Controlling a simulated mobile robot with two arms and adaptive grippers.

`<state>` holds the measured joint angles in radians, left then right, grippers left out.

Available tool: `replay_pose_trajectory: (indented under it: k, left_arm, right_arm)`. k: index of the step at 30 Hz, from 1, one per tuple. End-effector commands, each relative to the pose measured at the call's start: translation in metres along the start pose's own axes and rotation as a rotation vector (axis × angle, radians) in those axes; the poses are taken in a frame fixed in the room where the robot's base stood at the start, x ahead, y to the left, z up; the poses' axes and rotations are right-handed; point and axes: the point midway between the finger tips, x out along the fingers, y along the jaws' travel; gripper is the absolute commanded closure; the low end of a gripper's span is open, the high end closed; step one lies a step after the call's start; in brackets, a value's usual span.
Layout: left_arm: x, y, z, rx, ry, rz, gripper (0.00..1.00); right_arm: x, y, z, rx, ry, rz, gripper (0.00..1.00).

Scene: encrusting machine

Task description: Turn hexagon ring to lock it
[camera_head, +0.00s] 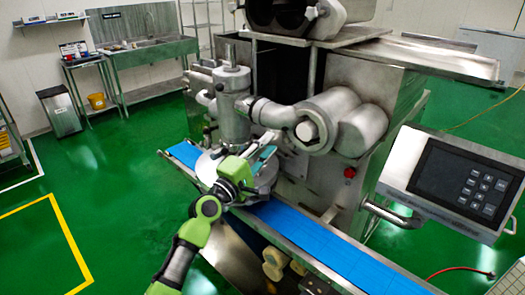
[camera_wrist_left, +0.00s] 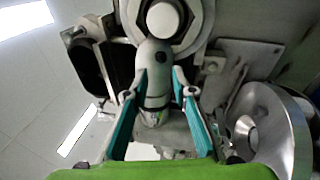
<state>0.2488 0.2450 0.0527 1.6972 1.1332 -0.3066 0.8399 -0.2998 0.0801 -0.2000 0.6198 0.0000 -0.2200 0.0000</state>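The machine's metal pipework carries a hexagon-shaped ring (camera_head: 307,131) on the end facing me in the head view. In the left wrist view a hexagonal metal part (camera_wrist_left: 196,14) with a round centre shows at the top, cut by the frame edge. My left gripper (camera_head: 266,157) is below and left of the ring in the head view, apart from it. Its teal fingers (camera_wrist_left: 159,85) stand apart in the left wrist view. A grey rounded part with a dark band (camera_wrist_left: 154,92) appears between the fingertips; I cannot tell whether they touch it. My right gripper is not in view.
A blue conveyor belt (camera_head: 325,243) runs under my left gripper. A vertical metal cylinder (camera_head: 233,118) stands close behind it. A control panel (camera_head: 455,182) juts out at the right. A metal cone-shaped part (camera_wrist_left: 268,125) is right of the fingers. Green floor at left is open.

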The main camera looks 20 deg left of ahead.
Motion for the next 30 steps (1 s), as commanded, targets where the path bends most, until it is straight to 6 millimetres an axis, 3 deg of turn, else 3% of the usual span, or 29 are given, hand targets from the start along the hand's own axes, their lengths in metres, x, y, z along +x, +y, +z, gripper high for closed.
replay_pose_trajectory:
  k: [7,23,26,29,30]
  left_arm:
    - [-0.022,0.0,0.0,-0.001,0.0,0.0,0.76]
    - [-0.023,-0.003,-0.001,0.002,0.002,-0.004,0.76]
    - [-0.025,-0.025,-0.004,0.027,0.013,-0.041,0.76]
    - [-0.034,-0.077,-0.01,0.089,0.032,-0.129,0.76]
    - [-0.04,-0.104,-0.013,0.124,0.038,-0.176,0.76]
  right_arm:
    - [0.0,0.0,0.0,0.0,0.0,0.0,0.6]
    - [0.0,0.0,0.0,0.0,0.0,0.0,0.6]
    - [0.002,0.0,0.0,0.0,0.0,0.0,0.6]
    - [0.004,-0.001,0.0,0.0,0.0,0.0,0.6]
    - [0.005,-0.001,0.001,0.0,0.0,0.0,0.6]
